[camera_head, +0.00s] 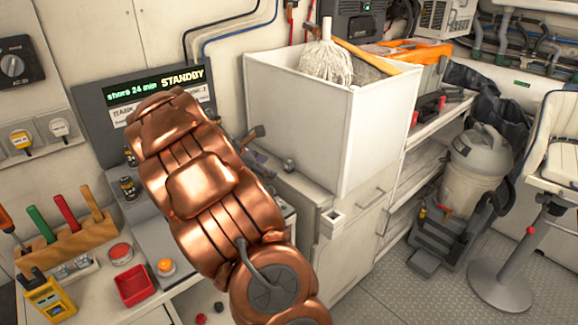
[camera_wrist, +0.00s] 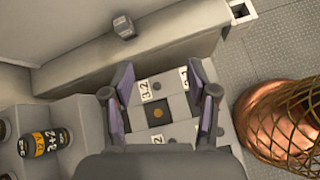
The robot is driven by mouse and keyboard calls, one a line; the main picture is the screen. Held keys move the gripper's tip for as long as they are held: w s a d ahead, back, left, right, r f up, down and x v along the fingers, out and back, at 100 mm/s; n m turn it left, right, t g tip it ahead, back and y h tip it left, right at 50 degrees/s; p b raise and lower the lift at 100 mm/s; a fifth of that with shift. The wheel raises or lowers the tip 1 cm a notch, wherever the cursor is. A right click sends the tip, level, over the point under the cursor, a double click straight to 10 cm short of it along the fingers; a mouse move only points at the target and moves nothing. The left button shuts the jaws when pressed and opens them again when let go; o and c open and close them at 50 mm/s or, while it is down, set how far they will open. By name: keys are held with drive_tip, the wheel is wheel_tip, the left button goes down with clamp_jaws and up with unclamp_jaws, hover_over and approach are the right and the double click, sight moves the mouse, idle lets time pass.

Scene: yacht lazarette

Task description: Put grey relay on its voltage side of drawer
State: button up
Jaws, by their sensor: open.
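A small grey block (camera_wrist: 123,27), which looks like the grey relay, sits on a pale ledge at the top of the wrist view. In the head view it shows as a small grey block (camera_head: 288,165) on the countertop beside the white bin. The drawer (camera_wrist: 178,107) lies below my gripper in the wrist view, with light squares, number labels such as "3.2" and a dark square with a brown dot. My gripper (camera_wrist: 160,82) is open and empty, its fingers spread above the drawer and apart from the block. My arm hides most of the drawer in the head view.
Dark cylinders with yellow bands (camera_wrist: 45,143) stand left of the drawer. A display reading STANDBY (camera_head: 154,85), a tool rack (camera_head: 70,242) and a red tray (camera_head: 134,285) are at left.

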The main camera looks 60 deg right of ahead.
sight(286, 162)
drive_tip(key=d+f+n+p, duration=0.1)
drive_tip(key=d+f, duration=0.1)
drive_tip(key=d, duration=0.2)
drive_tip(key=w+d+f+n+h, duration=0.1)
drive_tip(key=d+f, duration=0.1)
drive_tip(key=d, duration=0.3)
drive_tip(key=d+f+n+p, duration=0.1)
drive_tip(key=d+f, duration=0.2)
drive_tip(key=d, duration=0.1)
drive_tip(key=shift+w+d+n+p, duration=0.3)
drive_tip(key=shift+w+n+p, duration=0.05)
drive_tip(key=shift+w+n, duration=0.05)
drive_tip(key=shift+d+f, duration=0.3)
drive_tip(key=shift+c, duration=0.4)
clamp_jaws()
drive_tip(key=shift+r, duration=0.15)
